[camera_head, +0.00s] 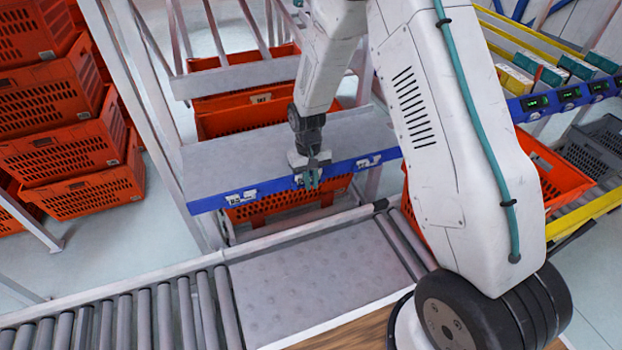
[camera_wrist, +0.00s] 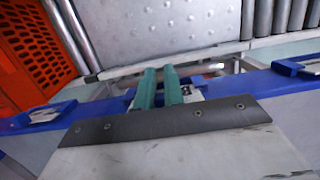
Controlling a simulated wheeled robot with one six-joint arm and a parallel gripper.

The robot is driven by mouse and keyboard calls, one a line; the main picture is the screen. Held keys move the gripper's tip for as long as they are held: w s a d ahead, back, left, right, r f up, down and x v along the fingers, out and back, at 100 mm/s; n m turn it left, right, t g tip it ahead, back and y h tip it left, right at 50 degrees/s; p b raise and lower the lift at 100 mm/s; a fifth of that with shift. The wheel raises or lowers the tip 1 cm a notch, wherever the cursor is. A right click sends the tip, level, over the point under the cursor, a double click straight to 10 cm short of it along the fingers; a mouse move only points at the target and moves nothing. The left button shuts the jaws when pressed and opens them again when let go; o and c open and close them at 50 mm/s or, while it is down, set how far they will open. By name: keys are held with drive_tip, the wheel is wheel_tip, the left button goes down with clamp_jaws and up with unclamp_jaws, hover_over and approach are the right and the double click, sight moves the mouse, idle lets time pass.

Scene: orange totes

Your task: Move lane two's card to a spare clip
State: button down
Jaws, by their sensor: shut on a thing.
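My gripper (camera_head: 312,182) is at the front edge of the grey shelf, at the middle of its blue rail (camera_head: 210,203). In the wrist view its two teal fingers (camera_wrist: 165,88) are close together, shut on a small white card with dark marks (camera_wrist: 189,91). The fingers hide most of this card, and I cannot tell whether it is still in a clip. White labels with dark marks show on the rail to the left (camera_head: 240,198) and right (camera_head: 369,161). Blue clips stand at the left (camera_wrist: 48,115) and right (camera_wrist: 292,68) in the wrist view; the left one holds something pale.
Orange totes stand stacked at the left (camera_head: 60,150), and one is under the shelf (camera_head: 285,205). A grey plate (camera_head: 315,275) and rollers (camera_head: 150,315) lie in front of the rail. A blue rail with green displays (camera_head: 570,95) is at the right.

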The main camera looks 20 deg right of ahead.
drive_tip(key=shift+f, duration=0.2)
drive_tip(key=c, duration=1.4)
unclamp_jaws()
drive_tip(key=shift+c, duration=0.2)
drive_tip(key=shift+r, duration=0.1)
drive_tip(key=r, duration=0.5)
drive_tip(key=w+r, duration=0.1)
drive_tip(key=r, duration=0.1)
drive_tip(key=shift+w+r, duration=0.1)
drive_tip(key=shift+r, duration=0.2)
